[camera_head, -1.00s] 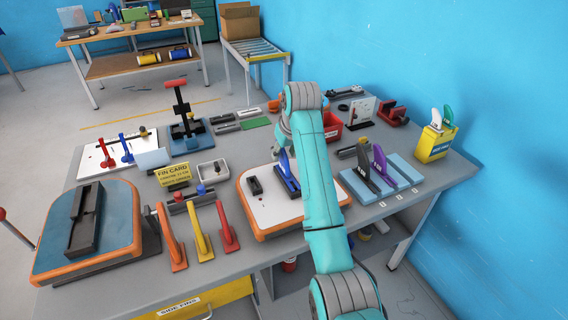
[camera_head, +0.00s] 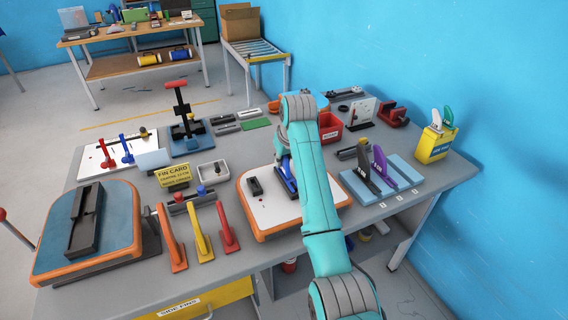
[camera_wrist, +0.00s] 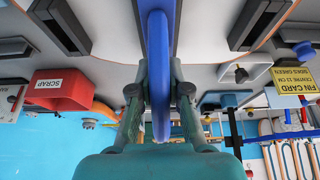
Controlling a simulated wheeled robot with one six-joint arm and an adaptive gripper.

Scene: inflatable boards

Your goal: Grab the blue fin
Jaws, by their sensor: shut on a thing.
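The blue fin (camera_head: 289,181) stands upright in a dark fin box on the white board with orange edging (camera_head: 262,208). Its upper part is hidden by my arm in the head view. In the wrist view, the blue fin (camera_wrist: 158,45) runs down the middle between my fingers. My gripper (camera_wrist: 160,92) is shut on the blue fin, one finger on each side. The fin's lower end still lies in the dark slot.
A red scrap bin (camera_head: 331,128) is behind my arm.

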